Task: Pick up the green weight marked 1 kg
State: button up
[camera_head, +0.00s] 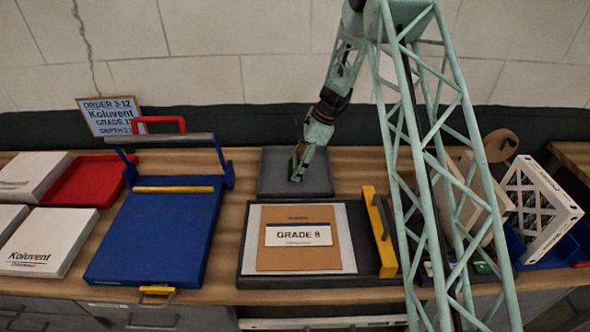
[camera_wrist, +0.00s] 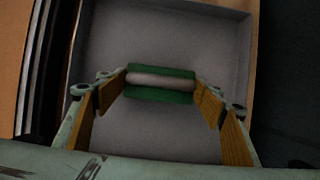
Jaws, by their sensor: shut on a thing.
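My gripper (camera_head: 298,172) reaches down over a shallow grey tray (camera_head: 272,189) at the back middle of the bench. In the wrist view, the fingers of my gripper (camera_wrist: 161,88) are shut on a green weight (camera_wrist: 160,97) with a pale band across its middle. The weight lies crosswise between the two wooden-faced fingertips, over the grey tray floor (camera_wrist: 165,135). I cannot tell whether it touches the tray. In the head view only a small green bit of it shows by the fingers. No 1 kg marking can be read.
A blue press-like frame (camera_head: 152,240) with a grey bar stands left of the tray. A black-edged board with a "GRADE 8" card (camera_head: 297,234) and yellow handle lies in front. White boxes (camera_head: 45,243) and a red tray (camera_head: 85,182) are far left. A white filter (camera_head: 540,205) stands at right.

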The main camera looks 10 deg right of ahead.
aim_at(296, 159)
jog(key=c, duration=0.4)
jog(key=shift+o, duration=0.2)
jog(key=shift+r, duration=0.2)
jog(key=shift+r, duration=4.8)
